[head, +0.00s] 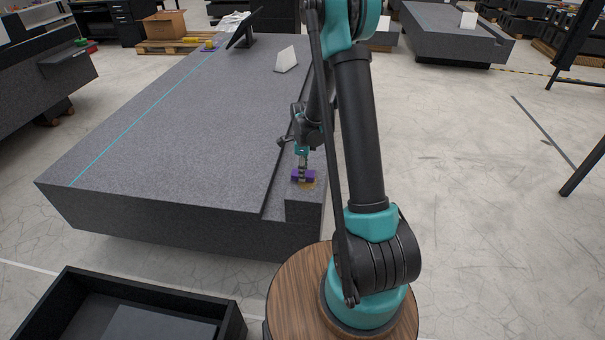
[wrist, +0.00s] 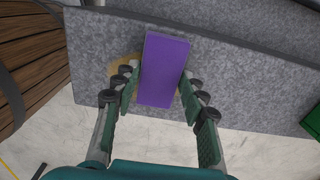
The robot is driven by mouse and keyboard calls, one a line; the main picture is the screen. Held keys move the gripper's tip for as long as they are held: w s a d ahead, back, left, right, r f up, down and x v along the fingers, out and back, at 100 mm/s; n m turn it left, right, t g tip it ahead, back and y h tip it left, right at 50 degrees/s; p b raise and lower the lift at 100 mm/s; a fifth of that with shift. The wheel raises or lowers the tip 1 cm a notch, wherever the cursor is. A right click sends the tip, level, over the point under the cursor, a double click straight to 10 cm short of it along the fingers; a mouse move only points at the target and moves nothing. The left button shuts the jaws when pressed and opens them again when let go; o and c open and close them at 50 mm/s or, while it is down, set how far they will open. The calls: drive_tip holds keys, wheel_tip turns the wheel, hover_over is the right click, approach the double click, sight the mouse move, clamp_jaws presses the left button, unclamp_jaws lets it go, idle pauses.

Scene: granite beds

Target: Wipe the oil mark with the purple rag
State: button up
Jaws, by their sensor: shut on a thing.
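The purple rag (wrist: 163,70) is a flat oblong block, held between the two fingers of my gripper (wrist: 160,78). In the head view the rag (head: 297,176) is at the near right end of the granite bed (head: 170,150), on its lower ledge, below my gripper (head: 302,160). The oil mark (wrist: 122,72) is a yellow-brown patch on the grey stone. It shows to the left of the rag in the wrist view, and the rag covers part of it from sight. A bit of the mark (head: 308,186) shows below the rag in the head view. I cannot tell whether the rag touches the stone.
A white angled block (head: 286,60) and a dark tilted screen (head: 244,32) stand farther along the bed. A black open bin (head: 232,325) is at the near left. A green thing (wrist: 313,122) shows at the wrist view's right edge. Floor right of the bed is clear.

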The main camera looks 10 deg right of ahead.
sight(301, 187)
drive_tip(key=shift+s+a+f, duration=0.1)
drive_tip(key=shift+s+a, duration=0.15)
drive_tip(key=shift+s, duration=0.55)
drive_tip(key=shift+s+a+f, duration=0.1)
drive_tip(key=shift+s+a, duration=0.15)
drive_tip(key=shift+s, duration=0.6)
drive_tip(key=shift+s+a, duration=0.25)
drive_tip(key=shift+s, duration=0.55)
drive_tip(key=shift+r, duration=0.9)
drive_tip(key=shift+w, duration=0.1)
